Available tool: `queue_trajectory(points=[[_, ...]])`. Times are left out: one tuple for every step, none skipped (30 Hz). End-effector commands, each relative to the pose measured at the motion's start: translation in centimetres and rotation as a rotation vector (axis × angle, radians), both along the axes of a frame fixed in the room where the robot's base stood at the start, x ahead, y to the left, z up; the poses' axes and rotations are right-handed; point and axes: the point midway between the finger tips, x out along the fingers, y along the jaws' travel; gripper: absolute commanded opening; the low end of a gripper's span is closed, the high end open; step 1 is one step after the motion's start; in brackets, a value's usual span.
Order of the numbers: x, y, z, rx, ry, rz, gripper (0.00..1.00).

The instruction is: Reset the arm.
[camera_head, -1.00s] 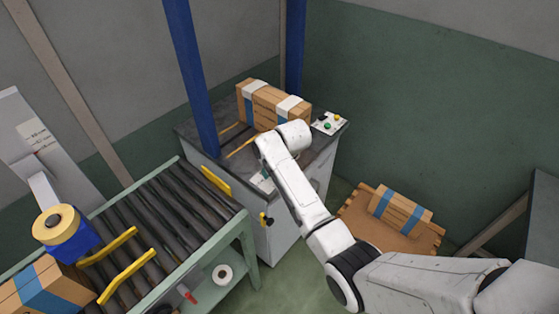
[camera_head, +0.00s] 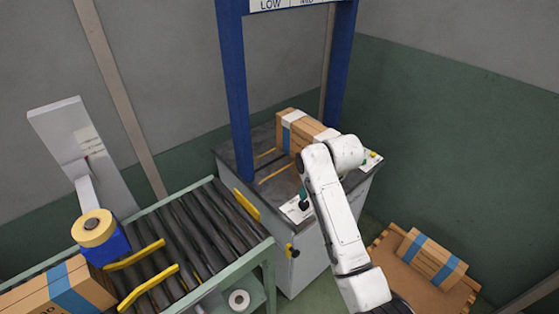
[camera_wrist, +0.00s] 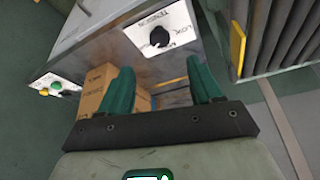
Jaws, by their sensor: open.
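My gripper (camera_wrist: 160,66) shows in the wrist view with two green fingers spread apart and nothing between them. In the head view my white arm reaches up from the bottom and bends over the front of the grey machine (camera_head: 228,160). The fingers there are mostly hidden behind the wrist. A white label with a black knob (camera_wrist: 159,37) lies beyond the fingertips in the wrist view. A taped cardboard box (camera_head: 293,125) stands on the machine top behind my wrist, partly hidden; it also shows beyond the left finger in the wrist view (camera_wrist: 96,90).
A blue frame (camera_head: 234,90) rises over the machine. A roller conveyor (camera_head: 205,225) with yellow guides and a box (camera_head: 65,290) lies at left, beside a tape dispenser (camera_head: 95,230). Another box (camera_head: 432,258) rests on a wooden pallet (camera_head: 395,268) at right.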

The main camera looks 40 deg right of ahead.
Motion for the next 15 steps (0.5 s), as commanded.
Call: queue_trajectory(points=[[0.0,0.0,0.0,0.0,0.0,0.0,0.64],[0.0,0.0,0.0,0.0,0.0,0.0,0.64],[0.0,0.0,0.0,0.0,0.0,0.0,0.64],[0.0,0.0,0.0,0.0,0.0,0.0,0.64],[0.0,0.0,0.0,0.0,0.0,0.0,0.64],[0.0,0.0,0.0,0.0,0.0,0.0,0.64],[0.0,0.0,0.0,0.0,0.0,0.0,0.64],[-0.1,0.1,-0.1,0.001,0.001,0.001,0.64],[-0.6,0.7,-0.6,0.004,0.008,0.006,0.64],[-1.1,1.2,-1.1,0.006,0.014,0.011,0.64],[-1.7,1.8,-1.6,0.009,0.022,0.015,0.64],[-2.7,2.9,-2.4,0.013,0.034,0.024,0.64],[-3.6,3.8,-3.2,0.016,0.044,0.032,0.64],[-4.7,4.7,-3.9,0.019,0.057,0.04,0.64],[-6.2,6.0,-4.8,0.024,0.072,0.051,0.64]])
